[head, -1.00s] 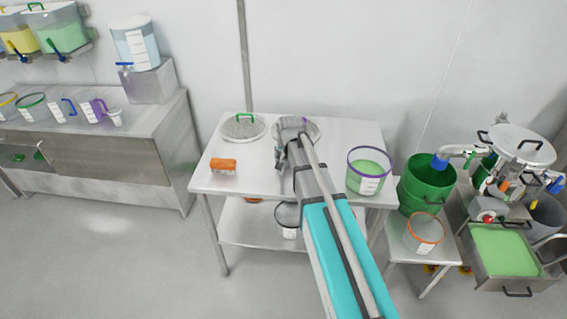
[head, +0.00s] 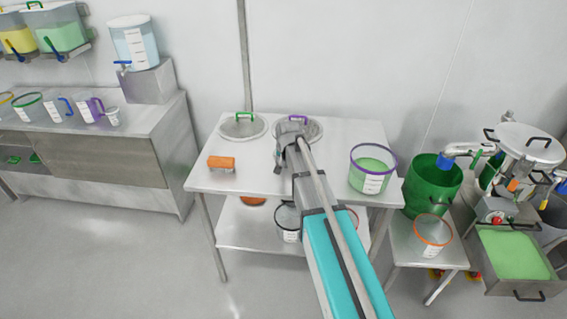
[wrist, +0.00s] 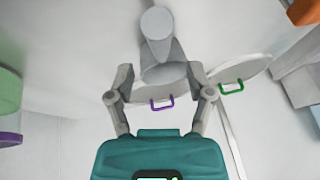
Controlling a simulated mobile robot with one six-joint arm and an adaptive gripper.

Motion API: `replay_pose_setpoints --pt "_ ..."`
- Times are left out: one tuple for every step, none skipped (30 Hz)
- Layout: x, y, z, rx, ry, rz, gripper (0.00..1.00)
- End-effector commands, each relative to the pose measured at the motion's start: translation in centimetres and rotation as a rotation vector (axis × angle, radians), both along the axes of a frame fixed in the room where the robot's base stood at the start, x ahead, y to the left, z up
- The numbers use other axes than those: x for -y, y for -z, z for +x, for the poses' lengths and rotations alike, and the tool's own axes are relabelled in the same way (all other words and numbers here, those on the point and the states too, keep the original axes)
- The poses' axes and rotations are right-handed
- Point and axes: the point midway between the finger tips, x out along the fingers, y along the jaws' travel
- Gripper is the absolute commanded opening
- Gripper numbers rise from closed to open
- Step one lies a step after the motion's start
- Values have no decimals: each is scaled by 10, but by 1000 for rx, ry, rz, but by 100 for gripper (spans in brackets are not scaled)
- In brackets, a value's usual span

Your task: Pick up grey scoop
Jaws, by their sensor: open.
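The grey scoop (wrist: 160,58) shows in the wrist view as a pale grey rounded shaft with a wider part below it. It lies between and beyond the fingertips of my gripper (wrist: 160,75). My gripper is open, with one finger on each side of the scoop's wide part; I cannot tell whether either finger touches it. In the head view my gripper (head: 287,145) is over the back middle of the steel table (head: 240,184), in front of the purple-handled lid (head: 311,132). There I cannot clearly tell the scoop from the grey gripper.
A green-handled lid (head: 243,128) and an orange object (head: 221,162) are on the table's left. A purple-rimmed tub of green material (head: 372,170) stands at its right. A green bin (head: 432,188) stands farther right. Table space between the orange object and my arm is clear.

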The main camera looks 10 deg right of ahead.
Motion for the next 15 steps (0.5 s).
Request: replay_pose_setpoints --pt "0 1 1 0 0 0 68" --pt "0 1 1 0 0 0 68" --pt "0 1 1 0 0 0 68" --pt "0 1 1 0 0 0 68" --pt "0 1 1 0 0 0 68" --pt "0 1 1 0 0 0 68" --pt "0 1 1 0 0 0 68" --pt "0 1 0 0 0 0 68" --pt "0 1 0 0 1 0 68" --pt "0 1 0 0 1 0 68" --pt "1 1 0 0 1 0 68" --pt "1 1 1 0 1 0 68" --pt "1 2 1 0 1 0 68" --pt "1 2 1 0 1 0 68" --pt "1 4 2 0 1 0 68"
